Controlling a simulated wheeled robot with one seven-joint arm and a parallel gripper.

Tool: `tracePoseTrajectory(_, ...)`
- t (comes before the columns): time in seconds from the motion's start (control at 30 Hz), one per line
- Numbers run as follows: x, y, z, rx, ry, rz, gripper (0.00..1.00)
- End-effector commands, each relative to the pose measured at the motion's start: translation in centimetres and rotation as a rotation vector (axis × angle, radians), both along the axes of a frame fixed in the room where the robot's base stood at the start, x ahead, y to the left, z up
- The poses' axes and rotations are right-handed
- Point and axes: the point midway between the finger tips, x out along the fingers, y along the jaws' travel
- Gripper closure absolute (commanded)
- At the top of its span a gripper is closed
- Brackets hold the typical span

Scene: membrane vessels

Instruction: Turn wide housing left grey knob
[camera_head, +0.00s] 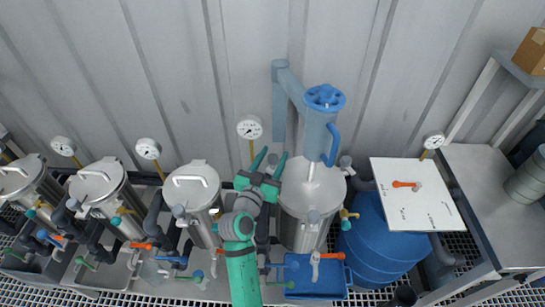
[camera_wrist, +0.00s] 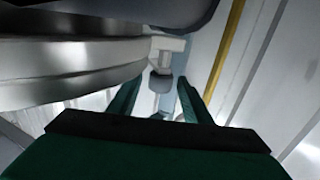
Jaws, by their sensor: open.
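The wide housing (camera_head: 311,192) is a broad steel vessel right of centre in the head view; its curved rim (camera_wrist: 70,60) fills the upper left of the wrist view. A small grey knob (camera_wrist: 160,83) on a light bracket shows between and beyond my fingertips in the wrist view. In the head view, my green gripper (camera_head: 269,163) is at the left side of the wide housing and mostly hides the area of its left knob. My gripper (camera_wrist: 160,95) is open and empty; I cannot tell whether it touches the knob. A matching grey knob (camera_head: 345,161) sticks out at the housing's right.
A pressure gauge (camera_head: 249,127) on a yellow stem (camera_wrist: 222,55) stands close to the gripper. A narrower vessel (camera_head: 192,186) is to the left. A blue barrel (camera_head: 375,240) and white panel (camera_head: 415,205) are to the right.

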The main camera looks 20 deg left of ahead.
Motion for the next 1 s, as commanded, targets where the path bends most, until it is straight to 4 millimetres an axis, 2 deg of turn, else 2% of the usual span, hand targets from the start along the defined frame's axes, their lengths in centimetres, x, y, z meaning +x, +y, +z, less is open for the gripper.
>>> tracePoseTrajectory(0.17, -0.02, 0.02, 0.01, 0.0, 0.0, 0.0, 0.55)
tracePoseTrajectory(0.33, 0.09, -0.35, 0.03, 0.0, -0.001, -0.005, 0.96)
tracePoseTrajectory(0.67, 0.26, -0.37, -0.02, -0.002, 0.003, -0.049, 0.96)
tracePoseTrajectory(1.0, 0.18, -0.01, -0.03, -0.003, 0.003, -0.283, 0.96)
